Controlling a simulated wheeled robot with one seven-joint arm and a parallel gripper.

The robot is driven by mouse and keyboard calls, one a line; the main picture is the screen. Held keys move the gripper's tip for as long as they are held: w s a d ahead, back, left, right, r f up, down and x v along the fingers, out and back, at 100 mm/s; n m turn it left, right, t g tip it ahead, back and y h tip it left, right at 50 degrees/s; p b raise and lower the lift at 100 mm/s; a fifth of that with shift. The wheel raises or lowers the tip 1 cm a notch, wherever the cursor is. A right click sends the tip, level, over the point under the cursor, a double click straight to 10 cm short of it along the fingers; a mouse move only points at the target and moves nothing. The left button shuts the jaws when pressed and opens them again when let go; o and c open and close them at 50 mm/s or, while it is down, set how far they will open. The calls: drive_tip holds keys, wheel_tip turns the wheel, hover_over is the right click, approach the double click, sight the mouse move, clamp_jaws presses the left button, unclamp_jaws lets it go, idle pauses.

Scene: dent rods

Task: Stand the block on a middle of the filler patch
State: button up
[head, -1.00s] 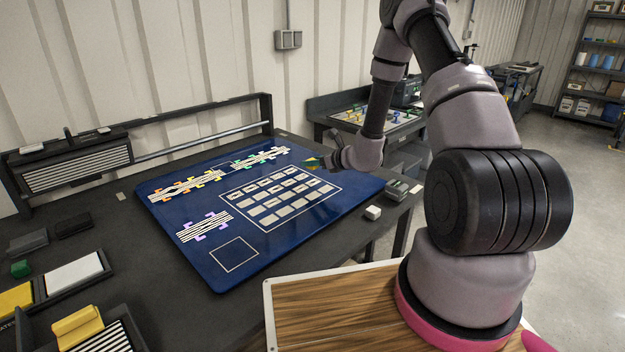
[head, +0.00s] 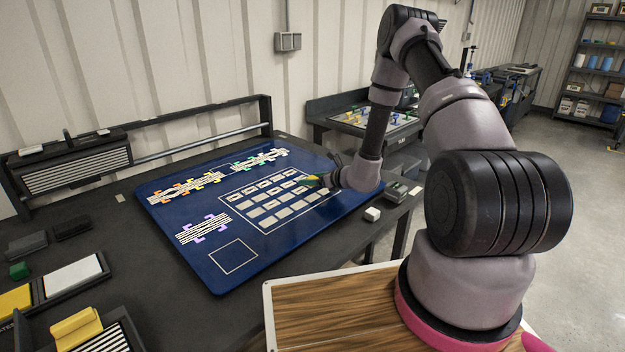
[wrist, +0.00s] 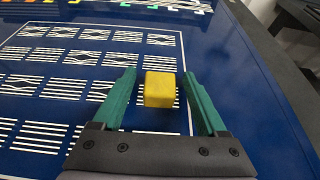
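A yellow block (wrist: 160,88) is in the wrist view, over a striped patch in the right column of the white-outlined grid on the blue board (head: 200,265). White stripe ends show at its sides. It looks squarish from above; whether it touches the board is hard to tell. My gripper (wrist: 160,76) has its green fingers on either side of the block, with a visible gap at each side. In the head view, my gripper (head: 321,181) is low at the board's right part, and the block is hard to separate from the fingers.
Striped patches with purple brackets (head: 203,228), orange brackets (head: 184,188) and green brackets (head: 261,159) lie outside the grid. An empty white square (head: 233,257) is at the board's front. A small white block (head: 372,214) stands beyond the board's right edge.

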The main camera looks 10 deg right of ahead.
drive_tip(key=shift+d+r, duration=0.1)
drive_tip(key=shift+r, duration=0.1)
drive_tip(key=v, duration=1.2)
drive_tip(key=s+a+r+n+g+y, duration=0.1)
drive_tip(key=s+a+r+n+g, duration=0.15)
drive_tip(key=a+r+n, duration=0.4)
drive_tip(key=s+a+r+n+g+y, duration=0.1)
drive_tip(key=s+r+n+g+y, duration=0.2)
drive_tip(key=r, duration=0.6)
drive_tip(key=s+a+r+n+g, duration=0.25)
drive_tip(key=s+r+n, duration=0.2)
drive_tip(key=r, duration=0.35)
drive_tip(key=s+d+r+n+t+h, duration=0.2)
drive_tip(key=s+d+r+n+h, duration=0.2)
drive_tip(key=s+r, duration=0.3)
drive_tip(key=s+d+r+n+t+h, duration=0.2)
drive_tip(key=s+d+r+n+h, duration=0.3)
drive_tip(key=s, duration=0.6)
wheel_tip(320, 180, up, 3)
drive_tip(key=shift+d+f+n+h, duration=0.2)
drive_tip(key=shift+n+h, duration=0.1)
drive_tip(key=shift+n, duration=0.7)
